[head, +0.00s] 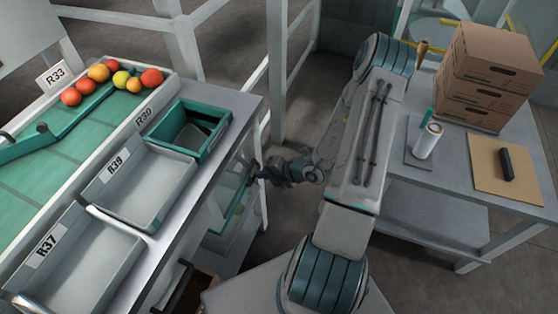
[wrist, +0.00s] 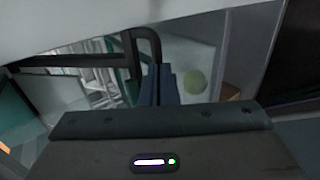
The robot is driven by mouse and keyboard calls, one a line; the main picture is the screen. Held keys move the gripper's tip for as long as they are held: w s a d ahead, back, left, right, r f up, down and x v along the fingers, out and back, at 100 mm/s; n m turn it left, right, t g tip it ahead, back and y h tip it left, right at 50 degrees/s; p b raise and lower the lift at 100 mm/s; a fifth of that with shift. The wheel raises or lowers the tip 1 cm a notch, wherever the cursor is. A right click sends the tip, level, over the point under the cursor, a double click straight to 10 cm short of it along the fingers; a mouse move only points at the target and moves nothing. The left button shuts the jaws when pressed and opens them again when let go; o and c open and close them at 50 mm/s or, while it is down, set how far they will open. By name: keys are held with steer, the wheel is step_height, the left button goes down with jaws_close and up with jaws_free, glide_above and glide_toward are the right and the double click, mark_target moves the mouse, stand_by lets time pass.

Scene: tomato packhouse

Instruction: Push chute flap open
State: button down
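The teal-framed chute opening (head: 188,130) sits in the bench top by the R30 label, with a grey inner plate inside it. Below, at the bench's side, a pale see-through panel (head: 228,205) shows; I cannot tell which piece is the flap. My gripper (head: 259,172) is low beside the bench's right side, pointing at it. In the wrist view its two blue fingers (wrist: 158,86) are close together with nothing visible between them. A dark bent bar (wrist: 148,42) lies just beyond the fingertips; I cannot tell whether they touch it.
Grey trays R39 (head: 140,187) and R37 (head: 82,258) line the bench. Several tomatoes (head: 98,73) lie on the green belt (head: 85,135). Cartons (head: 490,75) stand on the right table (head: 440,165). Floor shows between the tables.

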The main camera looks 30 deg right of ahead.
steer(key=shift+a, duration=0.2)
steer(key=p+v, duration=0.4)
steer(key=v, duration=1)
steer(key=shift+r, duration=0.15)
steer(key=shift+d, duration=0.1)
steer(key=s+a+r+n+g+p, duration=0.1)
steer(key=a+r+n+g, duration=0.3)
steer(key=r+n, duration=0.55)
steer(key=s+a+r+n+g+p, duration=0.1)
steer(key=a+r+n+g, duration=0.1)
steer(key=a+r+n, duration=0.75)
steer(key=s+r+n+h, duration=0.3)
steer(key=r+n, duration=0.3)
steer(key=n, duration=0.7)
steer(key=s+r+n+h, duration=0.4)
steer(key=r+n, duration=0.2)
steer(key=n, duration=0.7)
steer(key=shift+s+r+t+h+p, duration=0.15)
steer(key=shift+s+t+h+p, duration=0.15)
steer(key=shift+t+p, duration=0.15)
